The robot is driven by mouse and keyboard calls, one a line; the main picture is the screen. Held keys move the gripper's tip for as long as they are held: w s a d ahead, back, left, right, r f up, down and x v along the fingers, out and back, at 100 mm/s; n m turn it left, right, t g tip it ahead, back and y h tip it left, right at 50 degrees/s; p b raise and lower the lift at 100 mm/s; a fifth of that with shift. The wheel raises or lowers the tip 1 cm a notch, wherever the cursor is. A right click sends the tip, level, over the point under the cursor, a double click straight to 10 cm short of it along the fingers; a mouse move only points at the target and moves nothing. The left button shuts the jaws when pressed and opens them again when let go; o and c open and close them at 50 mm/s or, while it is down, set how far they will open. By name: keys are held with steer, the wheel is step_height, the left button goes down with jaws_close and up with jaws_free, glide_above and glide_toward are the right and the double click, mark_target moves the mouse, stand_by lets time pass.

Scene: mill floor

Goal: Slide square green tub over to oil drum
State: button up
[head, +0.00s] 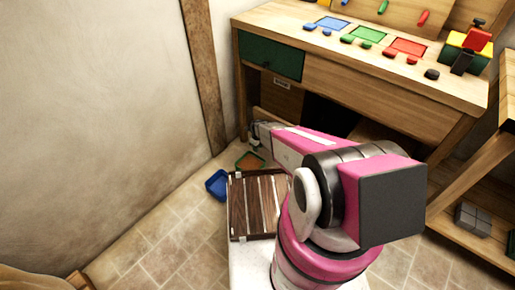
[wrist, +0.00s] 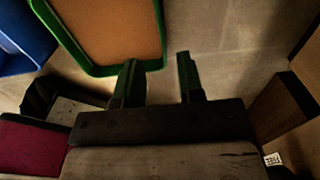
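The square green tub (wrist: 118,30) has a green rim and an orange-brown inside, and it sits on the floor. In the head view the tub (head: 250,161) lies just below the end of my arm, beside the desk's left leg. My gripper (wrist: 158,62) is open and empty, its two dark fingers apart. The left finger overlaps the tub's near right corner in the wrist view; I cannot tell if they touch. The right finger is over bare floor. In the head view my gripper (head: 256,138) is small and partly hidden by my arm. No oil drum shows in either view.
A blue tub (head: 216,184) sits left of the green one, also in the wrist view (wrist: 22,35). A wooden desk (head: 350,85) with a green drawer stands behind. A striped wooden tray (head: 236,205) is nearer. Tiled floor (head: 170,235) is open at left.

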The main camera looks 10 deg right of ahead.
mark_target(258, 162)
steer(key=shift+f, duration=0.2)
step_height(258, 162, down, 11)
steer(key=shift+r, duration=0.1)
stand_by(0.7)
steer(key=shift+c, duration=0.3)
jaws_close()
